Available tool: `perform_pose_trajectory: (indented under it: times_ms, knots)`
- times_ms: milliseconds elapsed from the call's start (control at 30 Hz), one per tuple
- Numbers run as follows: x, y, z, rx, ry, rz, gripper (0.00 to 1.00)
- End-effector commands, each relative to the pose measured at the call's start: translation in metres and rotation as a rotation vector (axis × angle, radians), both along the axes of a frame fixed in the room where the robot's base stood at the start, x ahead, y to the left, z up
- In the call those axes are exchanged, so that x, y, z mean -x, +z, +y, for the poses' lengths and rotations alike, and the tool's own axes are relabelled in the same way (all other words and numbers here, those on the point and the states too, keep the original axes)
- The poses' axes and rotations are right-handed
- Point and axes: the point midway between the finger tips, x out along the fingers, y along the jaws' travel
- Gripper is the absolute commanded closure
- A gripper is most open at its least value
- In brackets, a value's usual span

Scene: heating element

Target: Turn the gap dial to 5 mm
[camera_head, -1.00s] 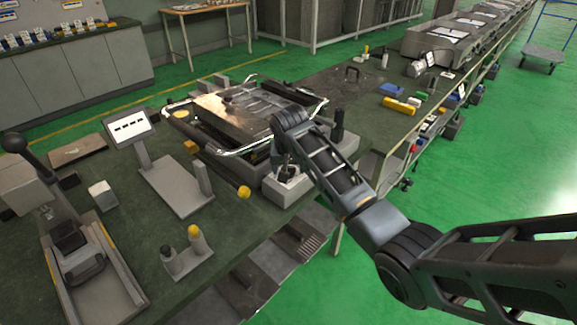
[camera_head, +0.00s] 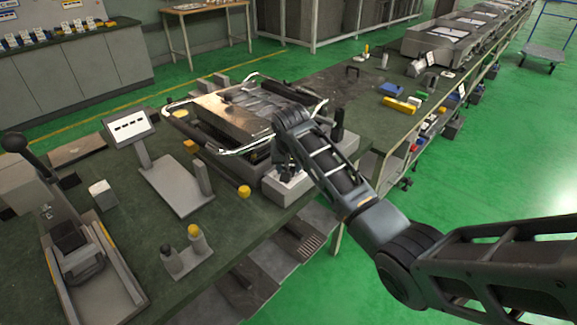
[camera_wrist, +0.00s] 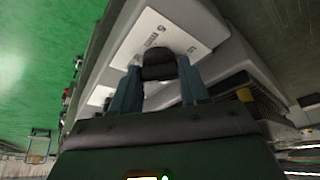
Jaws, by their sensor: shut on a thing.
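The gap dial (camera_wrist: 158,66) is a dark round knob on a white scale plate (camera_wrist: 150,35) in the wrist view. The plate carries small printed marks, one above the dial and one to its right, too small to read surely. My gripper (camera_wrist: 160,72) is shut on the dial, one finger on each side. In the head view my gripper (camera_head: 284,168) is down at the pale control box (camera_head: 288,188) at the front of the machine (camera_head: 235,112). The dial itself is hidden there behind my gripper. Its pointer cannot be made out.
A black upright handle (camera_head: 338,125) stands just right of my gripper. A bent metal rail (camera_head: 235,151) runs along the machine's front edge. A yellow button (camera_head: 244,191) sits to the left. A small display on a stand (camera_head: 130,127) is farther left. Green floor lies open at right.

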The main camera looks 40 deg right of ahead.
Motion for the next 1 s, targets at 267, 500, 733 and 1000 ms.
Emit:
perform_pose_trajectory:
  times_ms: [267,500,733,1000]
  knots:
    - [0.0012,-0.0005,-0.0003,-0.003,0.163,0.0,0.86]
    - [0.0016,-0.0001,-0.0023,-0.002,0.383,0.0,0.86]
    - [0.0018,-0.0002,-0.0035,-0.002,0.603,-0.001,0.86]
    - [0.0015,-0.0003,-0.0054,-0.002,0.859,-0.001,0.86]
